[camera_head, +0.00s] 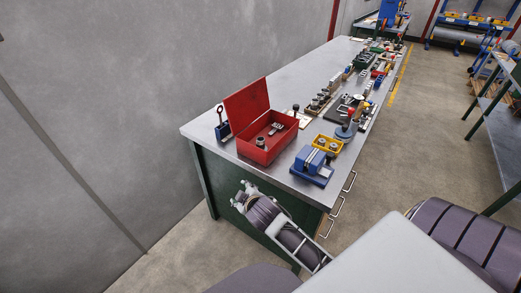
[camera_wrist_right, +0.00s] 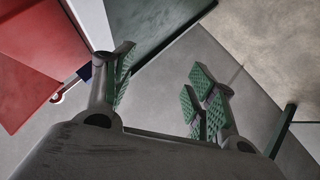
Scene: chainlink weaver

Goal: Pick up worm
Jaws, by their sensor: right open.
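I cannot pick out the worm with certainty; the small metal parts are too small to tell apart. An open red box (camera_head: 267,155) stands near the close end of the workbench, lid up. In it lie a grey ribbed piece (camera_head: 276,129) and a small round grey piece (camera_head: 260,142). My right gripper (camera_head: 240,193) appears in front of the bench's green end panel, below the top and apart from the box. In the right wrist view my right gripper (camera_wrist_right: 160,88) is open and empty, with green pads; red surfaces (camera_wrist_right: 42,42) show at left. My left gripper is not in view.
The workbench (camera_head: 292,86) carries a blue vise (camera_head: 312,166), a yellow tray (camera_head: 327,144) and a blue holder (camera_head: 222,130) beside the box. Several tools and parts line its right side farther back. The bench's left strip is bare. Drawer handles stick out at right.

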